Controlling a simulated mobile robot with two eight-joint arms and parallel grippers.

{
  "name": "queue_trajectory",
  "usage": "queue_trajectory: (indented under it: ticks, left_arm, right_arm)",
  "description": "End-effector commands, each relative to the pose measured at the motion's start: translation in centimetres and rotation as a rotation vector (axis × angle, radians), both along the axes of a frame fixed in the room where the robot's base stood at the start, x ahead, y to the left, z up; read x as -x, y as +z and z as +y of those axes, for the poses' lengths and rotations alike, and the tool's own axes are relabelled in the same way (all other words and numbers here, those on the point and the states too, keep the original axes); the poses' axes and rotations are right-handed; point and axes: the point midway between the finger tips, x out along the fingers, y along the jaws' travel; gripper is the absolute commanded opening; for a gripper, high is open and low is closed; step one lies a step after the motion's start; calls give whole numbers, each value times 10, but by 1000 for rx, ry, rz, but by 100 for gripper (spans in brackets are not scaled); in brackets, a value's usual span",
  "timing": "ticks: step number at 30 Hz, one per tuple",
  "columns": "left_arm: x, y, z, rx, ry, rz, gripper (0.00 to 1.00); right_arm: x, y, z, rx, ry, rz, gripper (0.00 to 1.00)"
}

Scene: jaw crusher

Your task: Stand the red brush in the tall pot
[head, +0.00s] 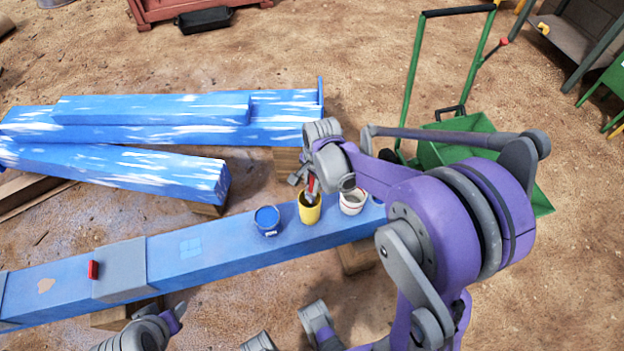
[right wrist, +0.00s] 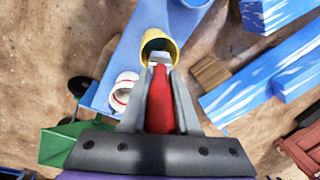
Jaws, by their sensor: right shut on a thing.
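The red brush (right wrist: 160,100) is between the two fingers of my right gripper (right wrist: 158,92), which is shut on its red handle. The brush's pale end points at the mouth of the yellow pot (right wrist: 150,36). In the head view the yellow pot (head: 311,214) stands upright on the blue beam, with my right gripper (head: 308,182) and the red brush (head: 311,187) just above its rim. The brush's lower end overlaps the pot's opening; I cannot tell how far inside it is.
A blue can (head: 267,221) stands left of the yellow pot, and a white pot (head: 351,204) close on its right. A green cart (head: 458,125) stands behind my right arm.

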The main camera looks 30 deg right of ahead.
Motion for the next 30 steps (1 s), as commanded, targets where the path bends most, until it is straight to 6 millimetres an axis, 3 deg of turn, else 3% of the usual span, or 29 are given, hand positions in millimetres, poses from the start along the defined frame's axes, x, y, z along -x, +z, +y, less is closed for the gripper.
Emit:
queue_trajectory:
  ticks: [18,30]
  left_arm:
    - [0,-49,0,0,0,16,50]
    - [0,-57,0,0,0,19,50]
  right_arm:
    - [0,-58,0,0,0,0,0]
    - [0,-69,0,0,0,-1,0]
